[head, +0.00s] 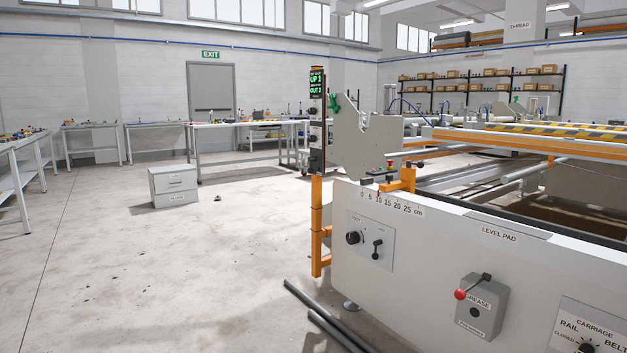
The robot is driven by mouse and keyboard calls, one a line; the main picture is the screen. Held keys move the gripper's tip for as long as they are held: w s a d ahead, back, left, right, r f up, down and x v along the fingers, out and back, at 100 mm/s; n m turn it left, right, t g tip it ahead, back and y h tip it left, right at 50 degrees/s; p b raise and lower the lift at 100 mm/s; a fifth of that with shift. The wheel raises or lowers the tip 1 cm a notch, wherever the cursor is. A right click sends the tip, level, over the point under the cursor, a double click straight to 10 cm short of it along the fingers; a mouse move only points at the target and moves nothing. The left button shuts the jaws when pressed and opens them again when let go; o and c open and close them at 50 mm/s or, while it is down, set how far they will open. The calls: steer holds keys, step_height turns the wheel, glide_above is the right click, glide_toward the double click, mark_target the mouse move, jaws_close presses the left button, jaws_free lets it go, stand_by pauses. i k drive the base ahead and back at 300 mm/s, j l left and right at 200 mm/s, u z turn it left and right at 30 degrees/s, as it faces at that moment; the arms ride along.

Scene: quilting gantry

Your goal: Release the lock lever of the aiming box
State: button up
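A tall narrow dark box (316,125) with a green-lit display stands on an orange post (317,235) at the near left corner of the machine; I take it to be the aiming box. Its display seems to read "UP" and "OUT" with numbers. A green handle (335,102) sits just right of it, by a notched grey plate (370,145). No label marks this handle as the lock lever, and I cannot tell its lock state. My gripper is not in view.
The machine's white end panel (440,245) fills the lower right, with a black knob (353,237), a small black lever (377,248) and a red-knobbed lever (474,287) on a grey box. Dark bars (325,325) lie on the floor beside it. A grey cabinet (174,186) stands left; the floor between is mostly clear.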

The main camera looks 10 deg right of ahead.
mark_target(311, 170)
steer(key=i+l+u, duration=0.1)
steer(key=i+u, duration=0.2)
steer(key=i, duration=2.5)
